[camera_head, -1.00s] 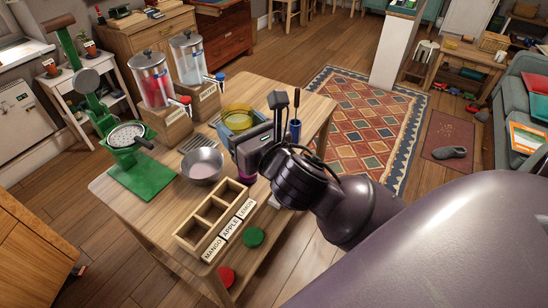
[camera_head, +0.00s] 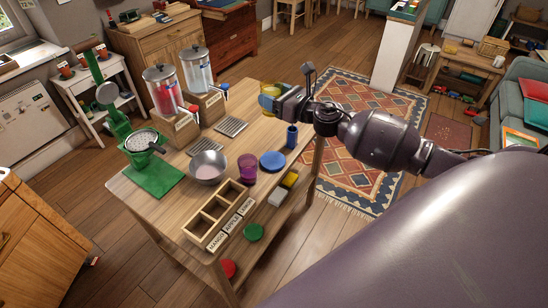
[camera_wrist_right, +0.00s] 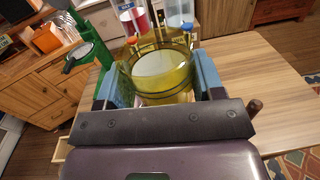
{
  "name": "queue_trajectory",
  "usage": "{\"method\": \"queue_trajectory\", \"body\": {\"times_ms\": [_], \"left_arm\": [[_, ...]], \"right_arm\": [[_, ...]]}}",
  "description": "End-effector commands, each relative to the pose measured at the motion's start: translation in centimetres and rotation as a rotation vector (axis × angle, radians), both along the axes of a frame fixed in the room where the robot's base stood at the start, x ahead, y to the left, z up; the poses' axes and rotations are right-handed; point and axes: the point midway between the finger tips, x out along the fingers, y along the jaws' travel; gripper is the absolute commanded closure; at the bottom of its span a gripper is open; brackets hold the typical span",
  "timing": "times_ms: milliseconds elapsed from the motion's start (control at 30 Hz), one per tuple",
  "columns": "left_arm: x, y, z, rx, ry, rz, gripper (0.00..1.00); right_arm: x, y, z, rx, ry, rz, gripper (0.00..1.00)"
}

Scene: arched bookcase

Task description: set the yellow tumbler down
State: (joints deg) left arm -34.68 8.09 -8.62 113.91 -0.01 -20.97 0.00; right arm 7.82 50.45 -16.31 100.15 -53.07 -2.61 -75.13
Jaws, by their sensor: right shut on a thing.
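The yellow tumbler (camera_head: 267,91) is at the far right corner of the wooden table in the head view. My right gripper (camera_head: 275,98) is shut on it, coming in from the right. In the right wrist view the see-through yellow tumbler (camera_wrist_right: 163,75) sits upright between the two blue fingers of the right gripper (camera_wrist_right: 158,88). Whether its base touches the table cannot be told. My left gripper is out of view.
A metal bowl (camera_head: 208,166), a divided wooden box (camera_head: 217,212), a green press (camera_head: 152,172), two drink dispensers (camera_head: 163,92) and a drip tray (camera_head: 231,126) occupy the table (camera_head: 215,140). A dark blue cylinder (camera_head: 292,136) stands near the right edge.

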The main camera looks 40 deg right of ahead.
Motion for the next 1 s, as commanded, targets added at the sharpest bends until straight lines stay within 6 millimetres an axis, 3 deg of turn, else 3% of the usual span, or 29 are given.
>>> {"method": "queue_trajectory", "body": {"times_ms": [133,400,700,1000], "left_arm": [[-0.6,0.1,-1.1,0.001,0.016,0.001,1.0],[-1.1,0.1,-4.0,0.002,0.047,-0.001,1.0],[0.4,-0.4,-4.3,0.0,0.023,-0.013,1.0],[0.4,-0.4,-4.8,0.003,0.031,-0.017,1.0]], "right_arm": [[0.1,-0.3,-1.6,0.003,0.002,0.0,0.71],[0.0,-0.3,-7.7,0.006,0.007,-0.001,0.71],[0.0,-0.3,-13.8,0.005,0.007,-0.001,0.71],[0.1,-0.3,-16.0,0.001,-0.001,0.001,0.71]]}}
